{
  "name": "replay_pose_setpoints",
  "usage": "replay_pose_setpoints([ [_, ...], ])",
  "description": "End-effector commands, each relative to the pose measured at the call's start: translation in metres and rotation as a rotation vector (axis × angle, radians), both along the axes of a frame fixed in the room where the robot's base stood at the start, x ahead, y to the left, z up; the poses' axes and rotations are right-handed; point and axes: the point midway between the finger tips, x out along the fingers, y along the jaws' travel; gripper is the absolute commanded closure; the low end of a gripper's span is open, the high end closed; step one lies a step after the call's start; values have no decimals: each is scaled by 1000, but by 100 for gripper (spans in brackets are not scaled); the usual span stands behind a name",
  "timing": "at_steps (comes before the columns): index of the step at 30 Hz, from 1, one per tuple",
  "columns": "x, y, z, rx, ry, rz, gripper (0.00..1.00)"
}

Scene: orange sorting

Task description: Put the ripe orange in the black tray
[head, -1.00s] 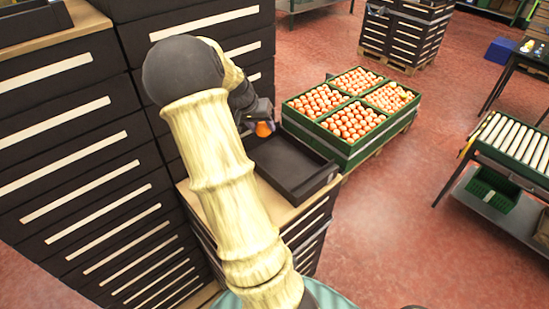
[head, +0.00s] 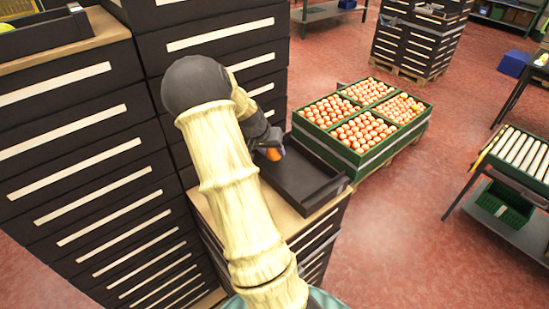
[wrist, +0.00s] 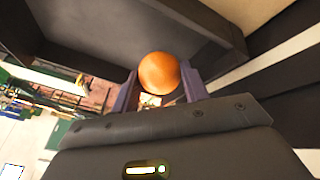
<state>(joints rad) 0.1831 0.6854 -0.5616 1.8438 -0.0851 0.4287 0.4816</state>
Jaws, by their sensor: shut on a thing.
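The ripe orange (wrist: 159,73) is between the two fingers of my gripper (wrist: 158,90) in the wrist view, and the gripper is shut on it. In the head view the orange (head: 274,154) shows just under my gripper (head: 270,148), partly hidden by it. The black tray (head: 318,194) lies on a wooden-topped drawer stack, and the gripper with the orange is over its far left part. I cannot tell whether the orange touches the tray floor. In the wrist view a dark tray surface (wrist: 105,25) is behind the orange.
Tall black drawer stacks (head: 85,150) stand close on the left. Green crates full of oranges (head: 370,160) stand on a pallet beyond the tray. A roller conveyor (head: 522,150) is at the right. Red floor (head: 400,240) is clear between them.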

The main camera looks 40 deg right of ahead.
Motion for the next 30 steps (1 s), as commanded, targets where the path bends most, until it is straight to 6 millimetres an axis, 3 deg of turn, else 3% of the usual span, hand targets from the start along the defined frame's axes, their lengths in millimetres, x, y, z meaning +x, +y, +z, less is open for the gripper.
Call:
replay_pose_setpoints([
  [7,-2,-2,-3,1,2,-5,79],
  [15,-3,-4,-35,1,1,-7,79],
  [26,-3,-3,-40,0,-1,-6,79],
  [27,-3,-3,-39,0,-1,-6,50],
  [30,-3,-3,-39,0,-1,-6,34],
])
